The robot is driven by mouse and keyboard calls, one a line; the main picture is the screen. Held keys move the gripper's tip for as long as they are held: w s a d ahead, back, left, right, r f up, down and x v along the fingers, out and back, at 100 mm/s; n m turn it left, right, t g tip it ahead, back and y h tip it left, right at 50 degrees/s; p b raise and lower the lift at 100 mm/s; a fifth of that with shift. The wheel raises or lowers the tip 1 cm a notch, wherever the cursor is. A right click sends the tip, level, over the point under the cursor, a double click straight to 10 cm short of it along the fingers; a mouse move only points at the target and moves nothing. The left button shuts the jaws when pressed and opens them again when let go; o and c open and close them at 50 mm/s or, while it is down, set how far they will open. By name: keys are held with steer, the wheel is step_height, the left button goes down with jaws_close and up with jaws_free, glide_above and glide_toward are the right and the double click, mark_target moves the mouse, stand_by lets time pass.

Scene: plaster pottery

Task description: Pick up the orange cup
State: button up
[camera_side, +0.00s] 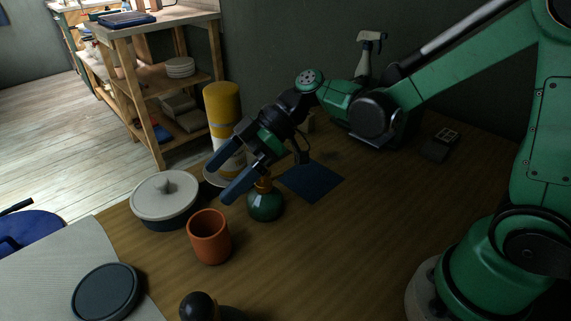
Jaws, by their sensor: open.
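The orange cup (209,240) stands upright on the wooden table, left of the middle of the side view. Its open mouth faces up. My gripper (219,180) is open, with its two blue fingers spread apart and pointing down to the left. The fingers are above and behind the cup in the picture, and I see no contact with it. Nothing is between the fingers that I can make out. The near finger passes in front of part of the green round vessel's neck.
A green round vessel (265,206) stands right of the cup. A lidded pot (165,196) is to the left, with a yellow and white cylinder (223,108) behind. A dark disc (106,292) and a black knob (198,306) are in front. The table's right middle (350,235) is clear.

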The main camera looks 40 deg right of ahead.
mark_target(204, 225)
steer(key=a+n+y, duration=0.1)
steer(key=n+g+y, duration=0.1)
steer(key=n, duration=0.1)
steer(key=shift+w+a+f, duration=0.2)
steer(key=shift+w+a, duration=0.1)
steer(key=shift+a, duration=0.05)
steer(key=shift+f, duration=2.05)
step_height(204, 225, down, 2)
steer(key=shift+f, duration=0.1)
steer(key=shift+x, duration=1.2)
steer(key=shift+a+f, duration=0.3)
steer(key=c, duration=1.2)
steer(key=shift+c, duration=0.2)
steer(key=shift+r, duration=0.2)
